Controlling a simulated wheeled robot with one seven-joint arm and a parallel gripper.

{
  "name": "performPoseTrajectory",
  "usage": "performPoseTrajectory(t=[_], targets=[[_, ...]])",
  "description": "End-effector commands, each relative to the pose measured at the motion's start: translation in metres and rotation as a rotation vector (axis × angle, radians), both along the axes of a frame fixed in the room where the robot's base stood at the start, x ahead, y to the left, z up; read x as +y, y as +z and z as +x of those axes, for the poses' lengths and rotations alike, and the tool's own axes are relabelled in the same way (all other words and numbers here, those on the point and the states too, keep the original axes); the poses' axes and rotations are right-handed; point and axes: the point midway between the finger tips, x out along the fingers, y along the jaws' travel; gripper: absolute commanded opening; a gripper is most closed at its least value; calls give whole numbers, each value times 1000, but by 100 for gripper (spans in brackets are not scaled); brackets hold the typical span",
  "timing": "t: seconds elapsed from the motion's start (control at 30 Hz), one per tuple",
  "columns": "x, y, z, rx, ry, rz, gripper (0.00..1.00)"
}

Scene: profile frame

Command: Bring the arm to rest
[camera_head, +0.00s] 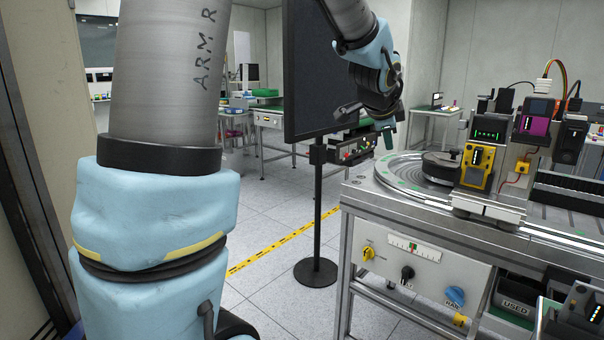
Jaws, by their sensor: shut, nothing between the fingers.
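My arm shows as a large grey and pale blue section marked "ARM R" at the left. Its far end comes in from the top middle, down to a pale blue wrist.
A dark panel (308,70) on a black stand is close behind my gripper. The metal workbench (405,222) with a round turntable (422,178) and several devices fills the right. A bin marked "USED" (515,306) sits below it. Open floor (262,278) lies between.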

Motion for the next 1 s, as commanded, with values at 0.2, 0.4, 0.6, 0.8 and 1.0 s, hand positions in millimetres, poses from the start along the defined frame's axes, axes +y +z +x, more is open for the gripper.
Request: performPoseTrajectory(t=[0.2,0.4,0.6,0.8,1.0], targets=[[137,-85,-32,340,533,-127,0],[234,-146,-102,601,1058,-257,0],[277,-176,-161,742,1406,-341,0],[285,-181,-175,774,1492,-362,0],[284,-181,-174,772,1487,-360,0]])
